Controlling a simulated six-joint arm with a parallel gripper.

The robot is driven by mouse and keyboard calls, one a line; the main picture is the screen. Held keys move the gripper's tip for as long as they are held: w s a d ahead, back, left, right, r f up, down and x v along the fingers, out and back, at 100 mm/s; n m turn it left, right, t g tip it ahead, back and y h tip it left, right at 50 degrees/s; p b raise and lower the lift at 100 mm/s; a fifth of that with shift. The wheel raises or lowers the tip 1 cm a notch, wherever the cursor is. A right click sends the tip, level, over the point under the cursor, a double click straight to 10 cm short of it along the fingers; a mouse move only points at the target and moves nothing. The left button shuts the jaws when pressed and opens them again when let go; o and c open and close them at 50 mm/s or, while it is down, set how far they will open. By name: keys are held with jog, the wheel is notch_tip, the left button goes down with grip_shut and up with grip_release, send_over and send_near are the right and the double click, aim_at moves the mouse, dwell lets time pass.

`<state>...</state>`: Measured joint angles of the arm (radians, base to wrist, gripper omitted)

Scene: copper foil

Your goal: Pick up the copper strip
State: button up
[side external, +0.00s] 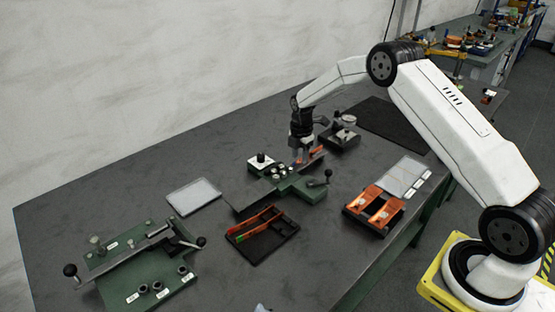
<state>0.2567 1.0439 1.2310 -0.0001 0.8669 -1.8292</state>
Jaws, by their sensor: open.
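My gripper (303,158) is open, pointing down over the far end of a green-based metal fixture (300,187) near the table's middle. A small orange-copper piece (317,152) shows right at the fingers; I cannot tell whether it touches them or whether it is the copper strip. Two broad orange-copper pieces (376,207) lie in a dark tray at the right, each with a pale round spot. They are well apart from my gripper.
A black tray (270,250) with orange-handled tools lies in front of the fixture. A larger green fixture (140,265) with lever knobs stands at front left. Pale flat panels (194,197) lie left and right. A small device (343,132) stands behind my gripper. A dark mat (395,122) lies at the back.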

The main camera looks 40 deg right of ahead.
jog(key=shift+f, duration=0.45)
grip_shut()
dwell(1.4)
